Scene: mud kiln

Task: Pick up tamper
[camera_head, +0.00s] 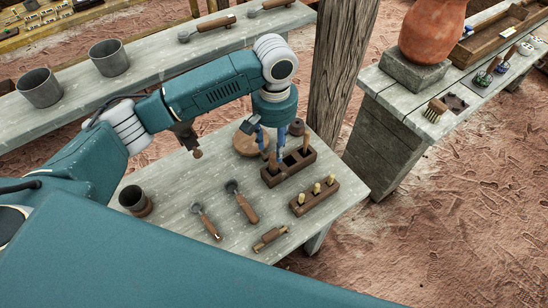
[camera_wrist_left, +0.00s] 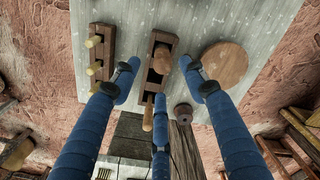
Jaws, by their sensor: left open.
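A dark wooden rack (camera_head: 290,170) with slots stands on the grey table and shows in the left wrist view (camera_wrist_left: 151,78). A light wooden handle (camera_head: 306,143) stands up at its far end, also in the left wrist view (camera_wrist_left: 160,118). A brown rounded handle (camera_wrist_left: 188,62) rises near its other end. I cannot tell for sure which one is the tamper. My left gripper (camera_head: 272,150) points down over the rack, its blue fingers spread around the space above it. In the left wrist view the fingers (camera_wrist_left: 163,76) are apart and hold nothing. The right gripper is out of view.
Beside the rack are a round wooden disc (camera_head: 245,145), a dark knob (camera_head: 297,127) and a block with yellow-topped pegs (camera_head: 315,196). Hand tools (camera_head: 243,205) and a dark cup (camera_head: 136,201) lie nearer. A wooden post (camera_head: 340,75) rises just behind the table.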

